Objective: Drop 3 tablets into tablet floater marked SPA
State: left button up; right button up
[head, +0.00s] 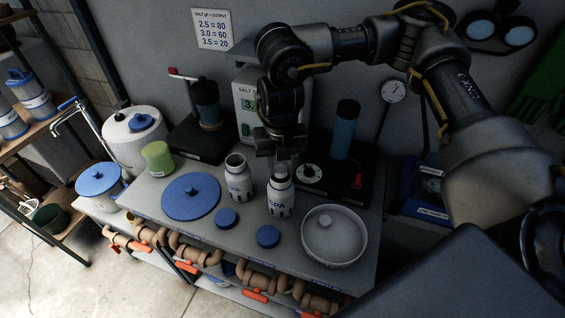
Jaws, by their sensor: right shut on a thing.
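The tablet floater marked SPA (281,200) is a white bottle with dark lettering, standing upright on the grey bench. A second white floater (239,181) with an open top and partly readable lettering stands just left of it. My right gripper (281,168) points down directly over the SPA floater's mouth, shut on a small pale thing that looks like a tablet, mostly hidden by the fingers. The gripper hides part of the mouth, and I cannot see inside the floater. My left gripper is out of view.
Two small blue caps (227,218) (268,236) lie in front of the floaters. A large blue lid (191,197) and a green cup (157,158) are to the left. Behind stand a black device with a blue cylinder (344,130) and a salt-reading box (244,98).

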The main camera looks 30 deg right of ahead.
dwell(0.3)
jog(key=o, duration=1)
notch_tip(320, 180, up, 6)
jog(key=p, duration=0.6)
